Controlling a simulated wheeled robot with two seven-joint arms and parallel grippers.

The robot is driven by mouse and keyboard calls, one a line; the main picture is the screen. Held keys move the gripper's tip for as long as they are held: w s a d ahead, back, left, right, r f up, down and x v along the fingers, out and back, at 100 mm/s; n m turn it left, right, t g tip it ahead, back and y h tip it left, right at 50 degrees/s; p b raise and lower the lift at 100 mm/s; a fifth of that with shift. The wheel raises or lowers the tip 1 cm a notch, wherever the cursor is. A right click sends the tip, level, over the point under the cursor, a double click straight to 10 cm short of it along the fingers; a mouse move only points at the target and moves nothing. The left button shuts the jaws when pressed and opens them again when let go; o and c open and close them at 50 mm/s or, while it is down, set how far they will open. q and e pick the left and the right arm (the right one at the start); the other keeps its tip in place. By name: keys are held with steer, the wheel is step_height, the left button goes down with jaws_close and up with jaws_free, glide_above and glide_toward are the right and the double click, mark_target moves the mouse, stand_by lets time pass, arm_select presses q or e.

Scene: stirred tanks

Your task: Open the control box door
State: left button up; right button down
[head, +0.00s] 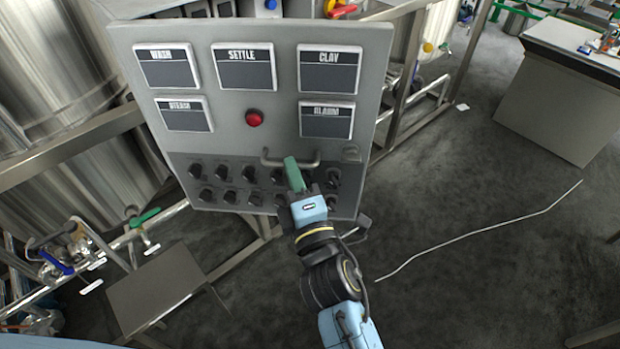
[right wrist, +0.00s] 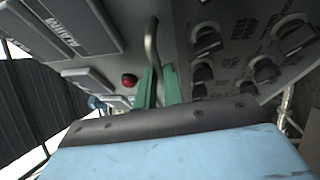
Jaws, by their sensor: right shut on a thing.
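The control box door (head: 225,120) is a grey panel with label plates, a red button (head: 254,118) and rows of black knobs on its lower half. A curved metal handle (head: 272,161) sits on it between the plates and the knobs. My right gripper (head: 293,165) has its green fingers shut on the handle. In the right wrist view the handle (right wrist: 151,45) runs down between the fingertips (right wrist: 158,75). The fingers hide part of the handle. I cannot tell from these views how far the door stands from its box. My left gripper is not in view.
Steel tanks (head: 60,60) and a metal frame stand at the left. Pipes with a green-handled valve (head: 145,217) are at the lower left. A grey bench (head: 560,90) stands at the upper right. The floor (head: 480,180) to the right is mostly clear, with a thin pale line on it.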

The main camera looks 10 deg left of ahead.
steer(key=shift+s, duration=0.1)
stand_by(0.3)
steer(key=c, duration=1.5)
jaws_free()
